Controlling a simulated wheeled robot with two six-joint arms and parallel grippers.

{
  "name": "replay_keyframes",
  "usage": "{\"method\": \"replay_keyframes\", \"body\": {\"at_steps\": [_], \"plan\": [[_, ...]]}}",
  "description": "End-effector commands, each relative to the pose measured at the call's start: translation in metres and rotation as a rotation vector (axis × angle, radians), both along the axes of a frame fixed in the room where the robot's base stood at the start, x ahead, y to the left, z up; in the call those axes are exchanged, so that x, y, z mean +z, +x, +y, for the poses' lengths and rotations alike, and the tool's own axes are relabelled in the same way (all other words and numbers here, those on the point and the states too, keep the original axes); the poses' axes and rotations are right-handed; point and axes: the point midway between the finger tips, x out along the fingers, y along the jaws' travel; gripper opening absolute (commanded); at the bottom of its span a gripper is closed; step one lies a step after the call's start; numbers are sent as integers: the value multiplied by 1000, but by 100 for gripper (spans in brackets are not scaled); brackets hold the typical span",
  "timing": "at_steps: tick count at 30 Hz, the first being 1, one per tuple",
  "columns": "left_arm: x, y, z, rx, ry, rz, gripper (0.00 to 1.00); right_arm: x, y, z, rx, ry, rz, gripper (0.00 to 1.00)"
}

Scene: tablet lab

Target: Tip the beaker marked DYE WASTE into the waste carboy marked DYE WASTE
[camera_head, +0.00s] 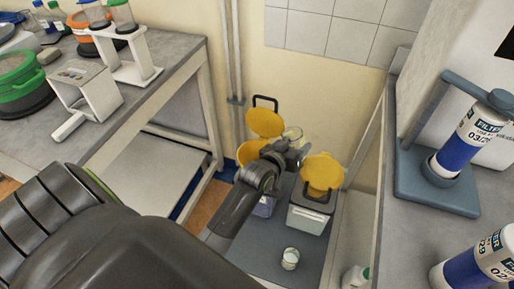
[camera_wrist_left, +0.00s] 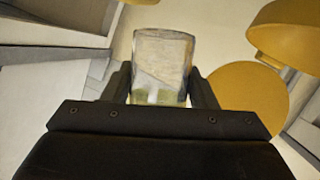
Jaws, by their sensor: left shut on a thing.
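My left gripper (camera_head: 292,152) is shut on a clear beaker (camera_head: 293,134) and holds it up among the yellow funnels. In the left wrist view the beaker (camera_wrist_left: 163,62) sits between the two fingers (camera_wrist_left: 162,92), with a pale patch on its wall and a yellow-green tint near its base; I cannot read a marking. A white carboy (camera_head: 308,219) with an open yellow funnel lid (camera_head: 323,172) stands right of the gripper. Another yellow funnel (camera_head: 250,152) with a raised lid (camera_head: 265,122) is behind and left of it, its carboy mostly hidden by my arm. No carboy label is legible. My right gripper is out of view.
A second small beaker (camera_head: 290,258) stands on the low grey surface (camera_head: 262,262) in front of the carboys. A bench (camera_head: 185,55) with lab gear is at left. A counter (camera_head: 425,240) with blue-and-white filter cylinders is at right. A white bottle (camera_head: 354,279) shows at the bottom.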

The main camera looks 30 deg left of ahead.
Motion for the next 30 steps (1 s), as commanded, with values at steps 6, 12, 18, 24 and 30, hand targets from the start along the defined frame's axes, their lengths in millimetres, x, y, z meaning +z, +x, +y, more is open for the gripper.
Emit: {"method": "replay_keyframes", "body": {"at_steps": [6, 12, 18, 24, 30], "plan": [[11, 2, -7, 1, 95, 33, 26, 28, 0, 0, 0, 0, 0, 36], [6, 4, -12, 1, 204, 69, 26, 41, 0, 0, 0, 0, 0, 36], [1, 5, -15, 2, 267, 88, 26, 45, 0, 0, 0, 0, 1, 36], [0, 6, -15, 2, 284, 93, 26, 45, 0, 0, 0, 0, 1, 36], [0, 6, -15, 2, 284, 93, 26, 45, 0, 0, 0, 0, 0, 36]]}}
